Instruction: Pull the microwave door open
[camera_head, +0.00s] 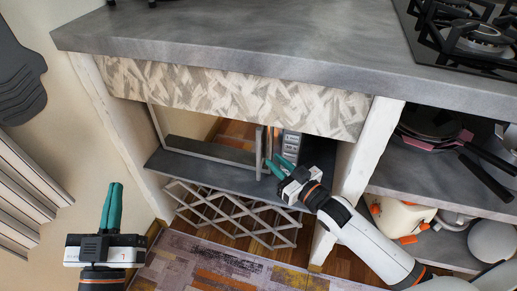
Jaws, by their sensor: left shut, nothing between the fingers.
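The microwave sits in the shelf bay under the counter, mostly hidden by the counter front. Its grey-framed door (210,151) and upright handle (259,152) show, with the button panel (291,143) to the right. A narrow gap shows between handle and panel; I cannot tell how far the door stands out. My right gripper (273,163) is just right of the handle, below the panel, its green fingers slightly apart. I cannot tell whether they touch the door. My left gripper (114,185) is shut and empty, upright at the lower left, well away from the microwave.
The grey counter (230,45) and its patterned front panel (235,97) overhang the bay. A white post (364,155) stands close to my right arm. Pans (430,122) fill the right bay.

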